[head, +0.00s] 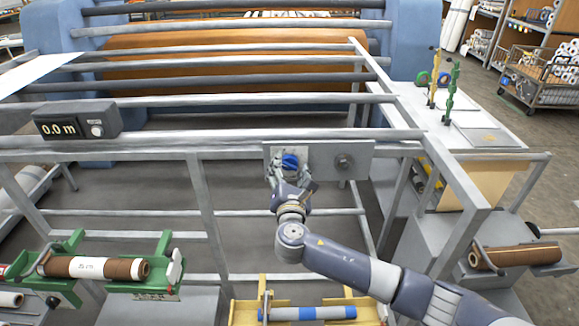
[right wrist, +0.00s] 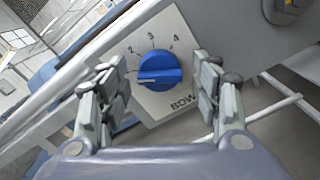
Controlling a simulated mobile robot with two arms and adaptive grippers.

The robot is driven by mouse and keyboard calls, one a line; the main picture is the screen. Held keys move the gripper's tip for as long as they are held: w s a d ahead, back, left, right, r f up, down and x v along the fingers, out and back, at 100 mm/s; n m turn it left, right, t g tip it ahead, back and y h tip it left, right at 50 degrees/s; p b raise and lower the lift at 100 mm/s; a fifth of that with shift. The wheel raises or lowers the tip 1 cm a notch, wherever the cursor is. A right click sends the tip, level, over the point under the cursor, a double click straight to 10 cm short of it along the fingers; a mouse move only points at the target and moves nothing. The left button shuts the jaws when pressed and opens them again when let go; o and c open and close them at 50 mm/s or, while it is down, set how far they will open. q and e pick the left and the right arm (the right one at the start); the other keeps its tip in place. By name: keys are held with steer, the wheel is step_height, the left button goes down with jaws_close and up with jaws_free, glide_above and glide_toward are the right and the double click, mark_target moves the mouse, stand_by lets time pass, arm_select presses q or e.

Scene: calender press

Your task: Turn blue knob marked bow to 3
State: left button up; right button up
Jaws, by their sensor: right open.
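The blue knob (head: 290,161) sits on a light plate on the grey front rail panel. In the right wrist view the blue knob (right wrist: 160,70) is large, on a white dial plate marked BOW (right wrist: 183,102); 2, 3 and 4 are readable above it. Its raised ridge lies roughly left to right in that view; I cannot tell for sure which number it points to. My right gripper (head: 289,177) is at the knob; in the wrist view its open fingers (right wrist: 163,84) stand either side of the knob, with gaps visible. My left gripper is not in view.
A second, grey knob (head: 343,162) is to the right on the same panel. A display box reading 0.0 m (head: 75,120) is at left. Rails cross around my arm. Rolls lie on a green holder (head: 165,262) and a yellow holder (head: 245,312) below.

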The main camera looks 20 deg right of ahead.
steer(key=shift+w, duration=0.2)
steer(key=c, duration=1.1)
steer(key=shift+o, duration=0.2)
